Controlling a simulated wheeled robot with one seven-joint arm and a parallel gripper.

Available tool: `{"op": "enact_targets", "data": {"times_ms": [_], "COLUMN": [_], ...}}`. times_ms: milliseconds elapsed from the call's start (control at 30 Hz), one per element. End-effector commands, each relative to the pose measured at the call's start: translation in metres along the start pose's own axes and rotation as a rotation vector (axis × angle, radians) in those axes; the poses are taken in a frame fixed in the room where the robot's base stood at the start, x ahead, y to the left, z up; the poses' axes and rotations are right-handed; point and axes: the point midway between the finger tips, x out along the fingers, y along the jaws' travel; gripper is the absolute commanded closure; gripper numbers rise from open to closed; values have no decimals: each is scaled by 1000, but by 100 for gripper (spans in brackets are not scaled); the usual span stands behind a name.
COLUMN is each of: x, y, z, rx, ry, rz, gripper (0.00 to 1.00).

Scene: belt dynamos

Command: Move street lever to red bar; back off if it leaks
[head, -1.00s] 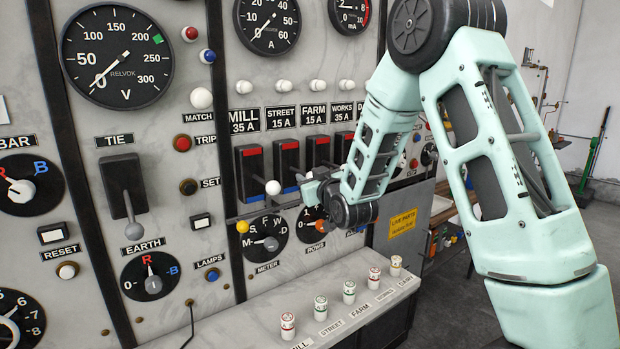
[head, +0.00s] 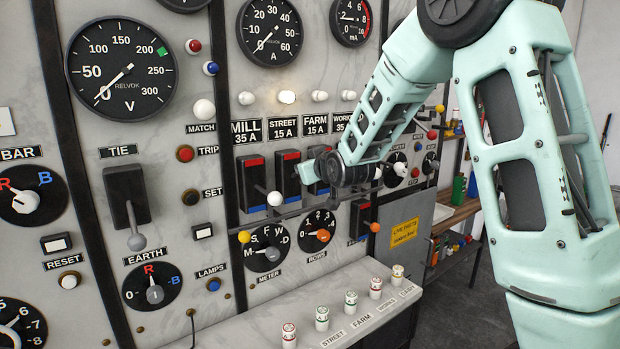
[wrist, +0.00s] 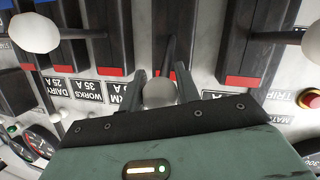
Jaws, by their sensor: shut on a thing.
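My gripper (head: 312,172) is shut around the white knob (wrist: 158,93) of the street lever, at the second switch from the left. In the head view my gripper hides this knob. The black street switch (head: 286,182) has a red bar (head: 291,156) at its top and blue at its bottom. In the wrist view, which is upside down, the held knob lies toward the red end (wrist: 171,75); I cannot tell whether the lever touches the bar. The lamp (head: 286,97) above STREET glows warm. The milliammeter (head: 351,20) is too small to read surely.
The mill lever's white knob (head: 274,198) sticks out close left of my gripper. In the wrist view, neighbouring knobs stand at left (wrist: 35,30) and right (wrist: 315,45). A rail with a yellow ball (head: 244,237) runs below the switches. A shelf with several fuses (head: 351,300) lies lower.

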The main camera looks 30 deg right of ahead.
Motion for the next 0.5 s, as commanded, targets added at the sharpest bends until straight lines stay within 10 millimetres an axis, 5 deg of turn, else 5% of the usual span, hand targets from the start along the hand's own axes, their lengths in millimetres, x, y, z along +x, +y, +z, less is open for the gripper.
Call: {"op": "enact_targets", "data": {"times_ms": [500], "x": [2], "y": [2], "z": [-8], "rx": [0], "ry": [10], "rz": [4], "gripper": [100]}}
